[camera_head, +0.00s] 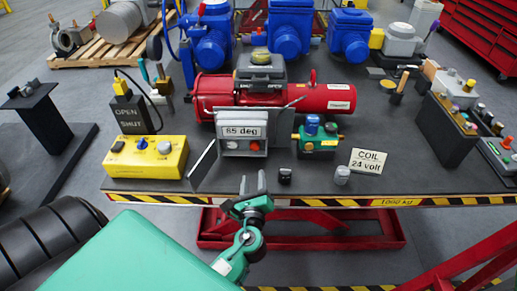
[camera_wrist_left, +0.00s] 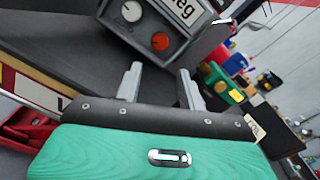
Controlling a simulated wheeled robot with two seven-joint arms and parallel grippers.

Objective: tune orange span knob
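The orange span knob (camera_head: 254,146) is a small round knob on the front of a grey box (camera_head: 242,148), under a display ending in "deg". It also shows in the left wrist view (camera_wrist_left: 160,41), beside a white knob (camera_wrist_left: 131,11). My left gripper (camera_head: 252,183) is at the table's front edge, below and in front of the box. In the left wrist view its two fingers (camera_wrist_left: 160,84) are apart with nothing between them, and the orange knob lies beyond them, not touched. My right gripper is not in view.
A red cylinder actuator (camera_head: 325,98) stands behind the box. A yellow control box (camera_head: 146,157) is to the left, and a small green and blue regulator (camera_head: 318,137) is to the right. Two small grey pieces and a "COIL 24 volt" sign (camera_head: 367,162) sit near the front edge.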

